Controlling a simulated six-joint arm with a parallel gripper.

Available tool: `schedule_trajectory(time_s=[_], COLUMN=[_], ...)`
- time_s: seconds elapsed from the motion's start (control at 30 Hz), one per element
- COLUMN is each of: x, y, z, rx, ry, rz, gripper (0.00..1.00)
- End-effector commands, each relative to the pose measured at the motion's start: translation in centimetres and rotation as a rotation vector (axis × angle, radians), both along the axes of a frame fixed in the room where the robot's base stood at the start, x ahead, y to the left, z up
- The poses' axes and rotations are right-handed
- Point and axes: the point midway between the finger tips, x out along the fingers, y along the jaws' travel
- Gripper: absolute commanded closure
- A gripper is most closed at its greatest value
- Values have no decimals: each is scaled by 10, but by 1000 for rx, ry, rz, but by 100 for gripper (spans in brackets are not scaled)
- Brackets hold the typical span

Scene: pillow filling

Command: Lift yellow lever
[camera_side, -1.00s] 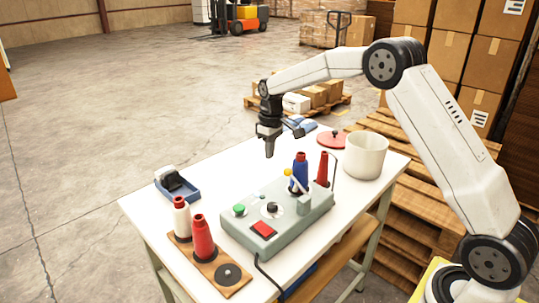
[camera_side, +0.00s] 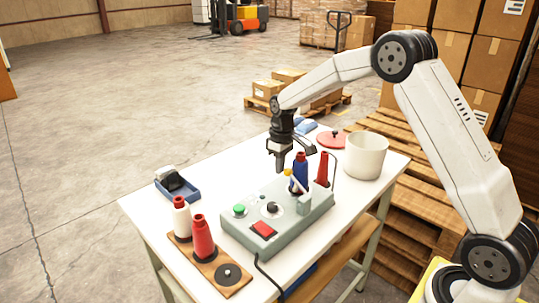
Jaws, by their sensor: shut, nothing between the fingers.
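The grey-green control box (camera_side: 268,232) sits on the white table, with a green button, a black knob and a red switch on its top. The yellow lever tip (camera_side: 288,172) shows at the box's back right, on a pale arm in front of a blue spool (camera_side: 301,170). My gripper (camera_side: 279,168) points down and is shut and empty. Its fingertips appear just left of the yellow tip; I cannot tell whether they touch it.
A red spool (camera_side: 322,169) and a white pot (camera_side: 365,155) stand right of the gripper. A red lid (camera_side: 332,139) lies behind. A wooden spool rack (camera_side: 227,279) and a blue tray (camera_side: 180,191) are at the left. The table's middle left is clear.

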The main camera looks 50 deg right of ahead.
Motion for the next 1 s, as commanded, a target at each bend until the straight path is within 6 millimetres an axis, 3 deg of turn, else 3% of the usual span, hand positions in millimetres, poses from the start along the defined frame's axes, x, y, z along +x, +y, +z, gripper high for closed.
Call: schedule_trajectory(time_s=[1.0], x=[-5], y=[0], z=[7], rx=[0], ry=[-62], rz=[0], gripper=[100])
